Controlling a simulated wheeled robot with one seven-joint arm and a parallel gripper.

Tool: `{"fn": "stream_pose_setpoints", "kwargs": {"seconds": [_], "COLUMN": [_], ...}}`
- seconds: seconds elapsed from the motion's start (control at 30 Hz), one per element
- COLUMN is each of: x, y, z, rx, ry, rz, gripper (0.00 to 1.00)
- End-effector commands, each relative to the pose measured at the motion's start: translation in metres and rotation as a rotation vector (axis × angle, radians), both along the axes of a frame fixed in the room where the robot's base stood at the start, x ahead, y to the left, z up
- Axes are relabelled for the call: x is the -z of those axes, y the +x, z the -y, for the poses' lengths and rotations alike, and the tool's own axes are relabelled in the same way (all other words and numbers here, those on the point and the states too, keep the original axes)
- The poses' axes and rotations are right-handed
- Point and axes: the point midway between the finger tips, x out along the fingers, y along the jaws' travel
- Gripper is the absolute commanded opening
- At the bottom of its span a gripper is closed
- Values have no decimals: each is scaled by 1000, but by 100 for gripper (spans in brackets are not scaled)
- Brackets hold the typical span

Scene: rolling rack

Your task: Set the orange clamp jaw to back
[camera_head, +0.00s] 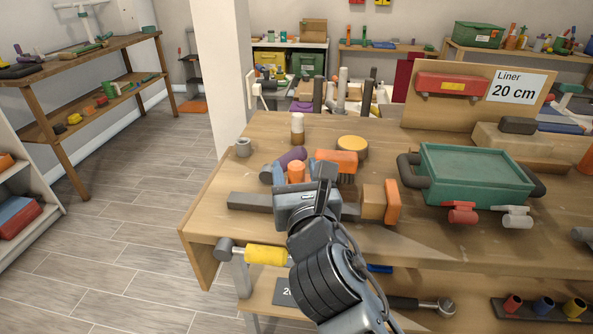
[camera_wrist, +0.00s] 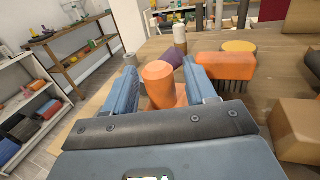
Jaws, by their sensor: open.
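An orange upright cylinder (camera_head: 296,171) on an orange base, which looks like the orange clamp jaw, stands near the table's left part. In the wrist view the cylinder (camera_wrist: 159,83) is between my two blue-grey fingers. My gripper (camera_head: 300,182) is open, with one finger on each side of it; I cannot tell whether either touches. A dark bar (camera_head: 249,201) sticks out left of my gripper. A tan block (camera_head: 373,201) with an orange plate (camera_head: 392,201) is to the right. My gripper hides the part between them.
An orange brush (camera_head: 338,160), a purple roll (camera_head: 291,157) and a yellow disc (camera_head: 352,144) lie close behind. A green toolbox (camera_head: 475,174) is at right. A yellow handle (camera_head: 265,255) is at the front edge.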

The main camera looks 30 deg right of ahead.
Motion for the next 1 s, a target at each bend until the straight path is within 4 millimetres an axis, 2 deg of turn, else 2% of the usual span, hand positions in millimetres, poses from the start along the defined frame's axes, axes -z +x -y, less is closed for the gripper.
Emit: {"fn": "stream_pose_setpoints", "kwargs": {"seconds": [0.2,0.77,1.0], "x": [0,0,0], "y": [0,0,0], "z": [0,0,0], "rx": [0,-1,-1], "ry": [1,1,1], "rz": [0,0,0], "gripper": [56,2,0]}}
